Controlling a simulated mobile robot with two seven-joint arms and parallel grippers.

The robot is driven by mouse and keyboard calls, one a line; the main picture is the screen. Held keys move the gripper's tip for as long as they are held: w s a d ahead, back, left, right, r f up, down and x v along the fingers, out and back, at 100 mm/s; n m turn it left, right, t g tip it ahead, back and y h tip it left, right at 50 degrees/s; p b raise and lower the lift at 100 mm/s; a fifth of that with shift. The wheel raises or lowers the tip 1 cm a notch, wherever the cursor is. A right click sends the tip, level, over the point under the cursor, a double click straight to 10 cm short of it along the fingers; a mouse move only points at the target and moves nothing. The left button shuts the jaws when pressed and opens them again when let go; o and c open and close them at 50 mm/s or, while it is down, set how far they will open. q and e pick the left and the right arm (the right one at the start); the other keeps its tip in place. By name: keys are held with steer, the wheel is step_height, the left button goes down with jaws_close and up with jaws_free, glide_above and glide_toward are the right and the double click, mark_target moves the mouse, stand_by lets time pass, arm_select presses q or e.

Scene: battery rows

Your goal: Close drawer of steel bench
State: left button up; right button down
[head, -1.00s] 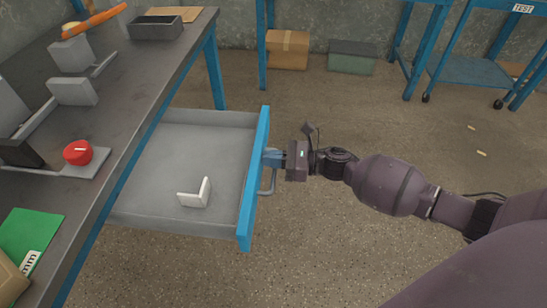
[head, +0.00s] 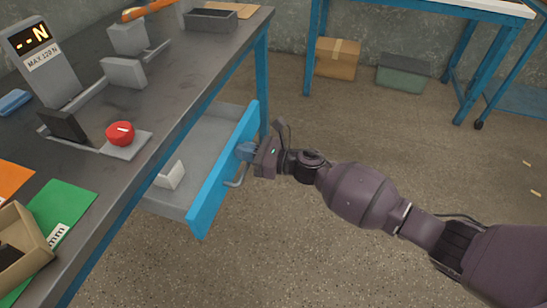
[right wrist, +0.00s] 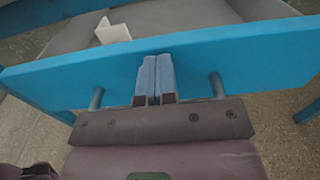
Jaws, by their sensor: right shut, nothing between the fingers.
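The steel bench (head: 160,88) has a dark top and blue legs. Its drawer (head: 215,178) has a blue front and a grey tray, and stands partly open. My right gripper (head: 246,152) is shut and empty, its fingertips against or very close to the outer face of the drawer front. In the right wrist view the two closed fingers (right wrist: 155,75) are between the posts of the drawer handle (right wrist: 216,85), above its bar, which my gripper body mostly hides. A white angled piece (head: 170,175) lies in the drawer. My left gripper is not in view.
On the bench top are a force display (head: 42,62), a red knob (head: 120,133), a green card (head: 62,208) and an open cardboard box (head: 22,245). A cardboard box (head: 337,58) and a grey-green bin (head: 403,73) stand by the wall. The floor right of the drawer is open.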

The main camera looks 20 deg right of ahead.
steer(key=b, duration=0.2)
glide_above(205, 157)
steer(key=d, duration=0.1)
steer(key=shift+s+f, duration=0.15)
steer(key=shift+s, duration=0.2)
steer(key=shift+w+a, duration=0.35)
steer(key=shift+a, duration=0.1)
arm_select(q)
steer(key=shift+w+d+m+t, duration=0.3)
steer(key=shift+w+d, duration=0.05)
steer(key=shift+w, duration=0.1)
arm_select(e)
steer(key=shift+r, duration=0.25)
steer(key=shift+w+r, duration=0.1)
steer(key=shift+r, duration=0.1)
